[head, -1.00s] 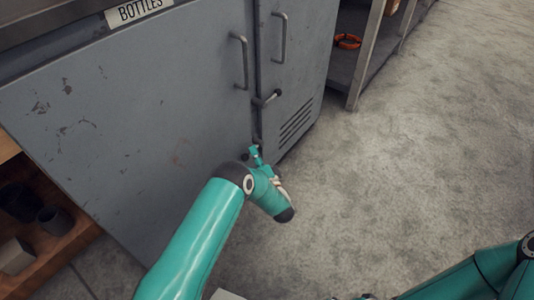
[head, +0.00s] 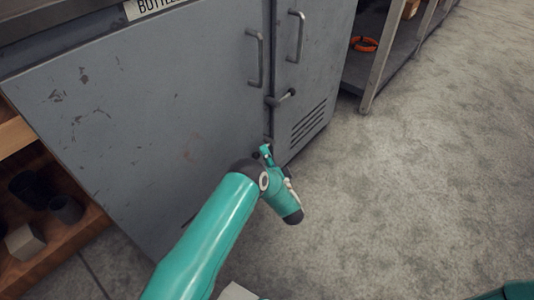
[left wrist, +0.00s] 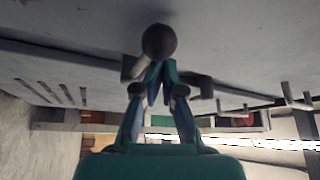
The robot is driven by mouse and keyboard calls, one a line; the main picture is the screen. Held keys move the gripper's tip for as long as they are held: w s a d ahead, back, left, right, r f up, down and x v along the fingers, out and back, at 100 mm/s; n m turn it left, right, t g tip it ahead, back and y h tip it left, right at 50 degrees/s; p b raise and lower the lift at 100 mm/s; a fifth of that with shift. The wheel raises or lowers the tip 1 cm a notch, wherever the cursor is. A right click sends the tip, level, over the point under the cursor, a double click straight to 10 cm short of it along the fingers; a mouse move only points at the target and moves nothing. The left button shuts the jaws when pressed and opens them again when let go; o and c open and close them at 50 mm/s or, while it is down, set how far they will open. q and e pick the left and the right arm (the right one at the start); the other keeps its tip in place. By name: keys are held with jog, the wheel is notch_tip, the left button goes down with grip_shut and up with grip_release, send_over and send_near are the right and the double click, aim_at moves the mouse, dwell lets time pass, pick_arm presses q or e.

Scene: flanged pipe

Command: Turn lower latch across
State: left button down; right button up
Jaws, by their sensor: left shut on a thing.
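The grey cabinet (head: 150,130) has two doors that meet at an upright seam. The upper latch (head: 280,99) lies across the seam below the door handles. The lower latch sits lower on the seam and is mostly hidden by my left gripper (head: 266,153) in the head view. In the left wrist view, the lower latch's dark round knob (left wrist: 159,42) stands just beyond the fingertips of my left gripper (left wrist: 160,80), which is shut on the latch. Brackets (left wrist: 203,88) show on both sides of the fingers. My right gripper is not in view.
Upright handles (head: 255,58) stick out from both doors above the latches. An open wooden shelf (head: 60,235) with dark cups is at the left. A metal rack (head: 376,60) holding an orange ring (head: 364,44) stands at the right. The concrete floor (head: 430,170) is clear.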

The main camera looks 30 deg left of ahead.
aim_at(268, 145)
pick_arm(q)
notch_tip(268, 145, up, 4)
jog(key=r+p, duration=0.1)
jog(key=p, duration=0.3)
jog(key=s+d+f, duration=0.1)
jog(key=d+f, duration=0.5)
jog(key=d, duration=0.3)
jog(key=shift+s+f, duration=0.15)
jog(key=shift+s, duration=0.25)
